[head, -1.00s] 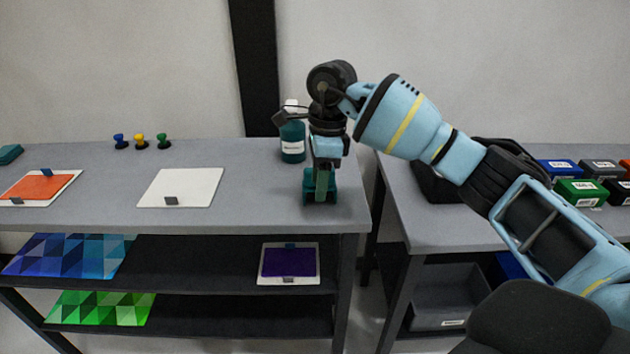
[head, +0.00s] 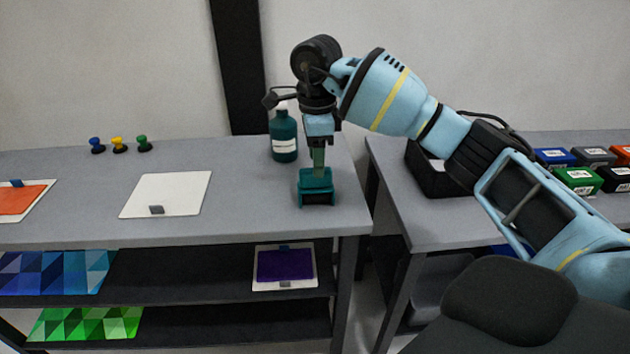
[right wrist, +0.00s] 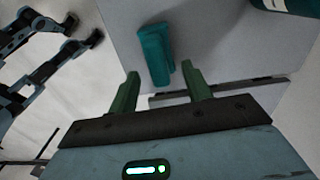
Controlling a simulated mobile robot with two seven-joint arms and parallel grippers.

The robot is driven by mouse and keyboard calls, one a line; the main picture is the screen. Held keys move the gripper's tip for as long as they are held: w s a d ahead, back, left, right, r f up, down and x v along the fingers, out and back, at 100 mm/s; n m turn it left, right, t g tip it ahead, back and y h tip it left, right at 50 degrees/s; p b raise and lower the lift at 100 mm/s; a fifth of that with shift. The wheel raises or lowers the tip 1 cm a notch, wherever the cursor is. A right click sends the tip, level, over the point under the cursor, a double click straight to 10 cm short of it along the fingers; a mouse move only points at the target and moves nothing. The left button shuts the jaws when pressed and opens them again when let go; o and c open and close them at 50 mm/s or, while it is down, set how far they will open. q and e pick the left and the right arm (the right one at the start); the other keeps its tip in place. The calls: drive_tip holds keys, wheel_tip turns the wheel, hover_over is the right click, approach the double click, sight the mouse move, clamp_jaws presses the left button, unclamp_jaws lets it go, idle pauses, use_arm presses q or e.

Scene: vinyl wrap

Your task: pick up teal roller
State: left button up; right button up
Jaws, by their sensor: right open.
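The teal roller (head: 316,188) sits on the grey table near its right front corner, with a dark front face. In the right wrist view the teal roller (right wrist: 155,55) lies beyond the fingertips, in line with the gap between them. My right gripper (head: 319,165) points down just above and behind the roller in the head view. In the right wrist view my right gripper (right wrist: 161,80) has its two green fingers apart with nothing between them.
A teal bottle (head: 284,136) stands close behind my right gripper. A white board (head: 166,195) lies to the left, with several coloured knobs (head: 119,146) behind it. A gap separates this table from the right table (head: 420,212), which bears a black bin and coloured boxes.

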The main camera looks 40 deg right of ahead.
sight(316, 185)
drive_tip(key=shift+s+a+f, duration=0.1)
drive_tip(key=shift+a+f, duration=0.05)
drive_tip(key=shift+f, duration=2.7)
drive_tip(key=shift+c, duration=0.3)
drive_tip(key=c, duration=0.8)
